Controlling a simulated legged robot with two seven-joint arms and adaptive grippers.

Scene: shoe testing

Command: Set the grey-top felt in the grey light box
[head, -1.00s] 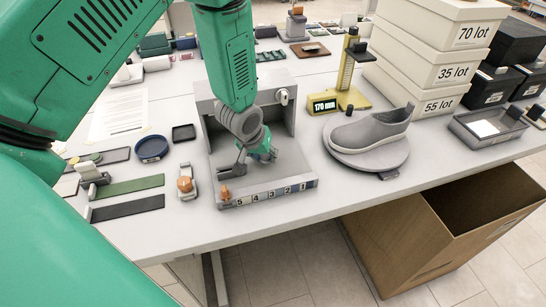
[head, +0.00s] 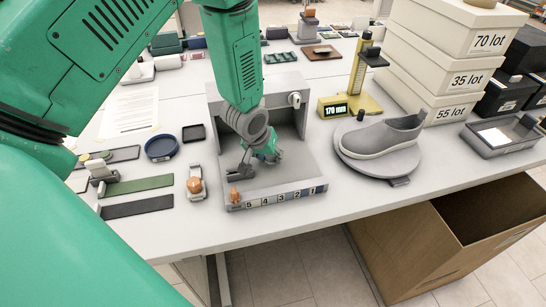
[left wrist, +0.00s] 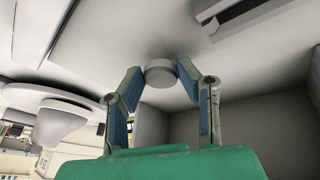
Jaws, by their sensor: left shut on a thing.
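The grey light box (head: 316,170) stands near the table's front edge, open at the front, with a numbered strip along its front. My left gripper (head: 250,168) reaches down into the front part of the box, over its floor. In the left wrist view, my left gripper (left wrist: 161,74) is shut on a short round grey piece, which looks like the grey-top felt (left wrist: 160,76). In the head view the fingers hide the felt, and I cannot tell whether it touches the floor. My right gripper is not in view.
A grey shoe (head: 385,135) on a round turntable stands right of the box, with a yellow height gauge (head: 360,90) behind. Green (head: 138,186) and black strips, a blue dish (head: 161,147) and an orange-topped piece (head: 196,185) lie to the left. An open cardboard box (head: 430,240) is below.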

